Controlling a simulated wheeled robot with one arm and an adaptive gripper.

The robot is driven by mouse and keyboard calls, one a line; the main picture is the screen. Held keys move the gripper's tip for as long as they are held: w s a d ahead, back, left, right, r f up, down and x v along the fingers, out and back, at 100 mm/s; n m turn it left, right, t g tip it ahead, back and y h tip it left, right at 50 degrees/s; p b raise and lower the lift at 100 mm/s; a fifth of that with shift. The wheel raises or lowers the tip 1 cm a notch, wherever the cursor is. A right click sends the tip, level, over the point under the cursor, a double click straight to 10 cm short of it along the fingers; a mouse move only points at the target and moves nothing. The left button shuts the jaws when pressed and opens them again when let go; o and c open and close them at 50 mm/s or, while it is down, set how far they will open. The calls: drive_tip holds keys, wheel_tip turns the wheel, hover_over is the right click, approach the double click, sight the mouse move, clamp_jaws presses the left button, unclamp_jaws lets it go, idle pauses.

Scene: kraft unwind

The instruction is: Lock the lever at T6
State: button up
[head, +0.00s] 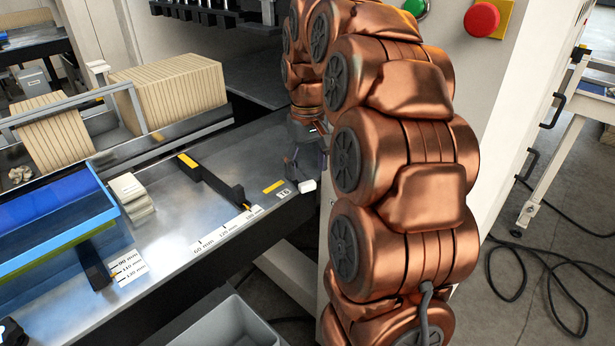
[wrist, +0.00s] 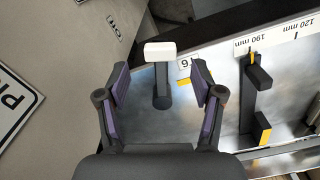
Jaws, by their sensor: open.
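The lever (wrist: 161,88) at T6 has a white block-shaped end (wrist: 159,51) and a dark arm, seen in the wrist view. The T6 label (wrist: 184,66) is beside it, partly hidden by my right finger. In the head view the white end (head: 307,186) shows at the table edge, right of the T6 label (head: 284,193). My gripper (wrist: 160,78) is open and empty. Its fingers stand on either side of the lever's arm in the picture, with the white end just beyond the tips. Contact is not visible.
A dark sliding stop (head: 215,182) with a yellow mark lies left of the lever, beside a millimetre scale (head: 228,230). A blue bin (head: 55,225), stacked cards (head: 132,195) and upright board stacks (head: 168,88) are further left. A grey bin (head: 225,325) stands below the table's front edge.

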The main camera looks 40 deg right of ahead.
sight(307, 183)
drive_tip(key=shift+f+p, duration=0.5)
drive_tip(key=shift+f, duration=1.55)
drive_tip(key=shift+c, duration=0.2)
clamp_jaws()
